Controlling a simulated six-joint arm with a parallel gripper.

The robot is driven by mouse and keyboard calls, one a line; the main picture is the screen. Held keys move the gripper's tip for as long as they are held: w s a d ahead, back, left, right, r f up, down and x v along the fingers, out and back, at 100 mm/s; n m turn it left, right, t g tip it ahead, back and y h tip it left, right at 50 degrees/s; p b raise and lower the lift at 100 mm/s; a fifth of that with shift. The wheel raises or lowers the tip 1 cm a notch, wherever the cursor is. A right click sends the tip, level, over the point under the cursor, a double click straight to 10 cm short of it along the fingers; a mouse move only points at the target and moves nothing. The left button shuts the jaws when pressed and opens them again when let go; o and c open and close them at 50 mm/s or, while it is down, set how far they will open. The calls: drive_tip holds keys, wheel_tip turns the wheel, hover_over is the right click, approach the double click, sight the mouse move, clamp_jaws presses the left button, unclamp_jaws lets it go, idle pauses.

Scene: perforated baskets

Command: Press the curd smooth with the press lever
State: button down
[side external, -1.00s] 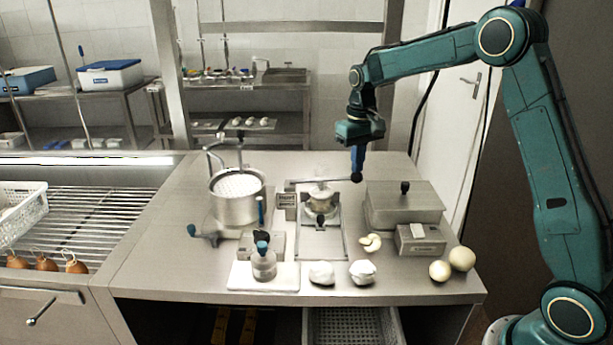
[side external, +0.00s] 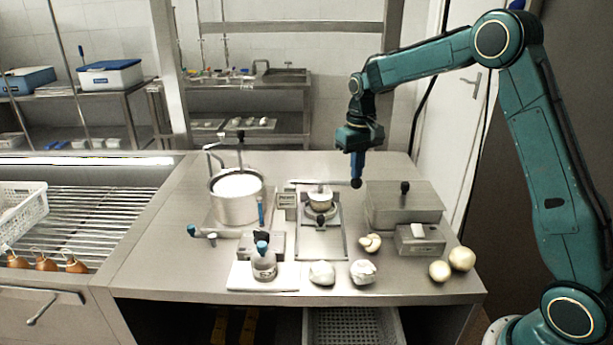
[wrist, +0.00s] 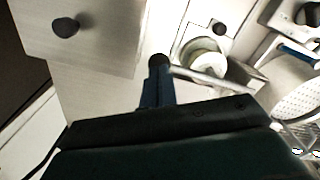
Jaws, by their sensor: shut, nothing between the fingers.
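The press (side external: 320,222) stands mid-table with a pale round mould of curd (side external: 320,201) on its plate; the mould also shows in the wrist view (wrist: 203,58). The press lever (side external: 337,183) runs over the mould to a dark round knob (side external: 356,183) on the right. In the wrist view the lever (wrist: 200,79) partly covers the mould, so the curd's surface is hard to judge. My gripper (side external: 357,173) is shut and empty, pointing down. Its blue fingers (wrist: 158,88) appear to touch the knob from above.
A steel pot (side external: 237,205) stands left of the press. A lidded steel box (side external: 404,203) with a knob is close on the right. White cheeses (side external: 362,271) and a glass jar (side external: 264,264) lie in front. Space behind the press is clear.

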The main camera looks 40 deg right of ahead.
drive_tip(key=shift+r, duration=2.25)
drive_tip(key=shift+r, duration=0.15)
wheel_tip(320, 180, up, 5)
drive_tip(key=shift+f, duration=0.15)
idle(0.6)
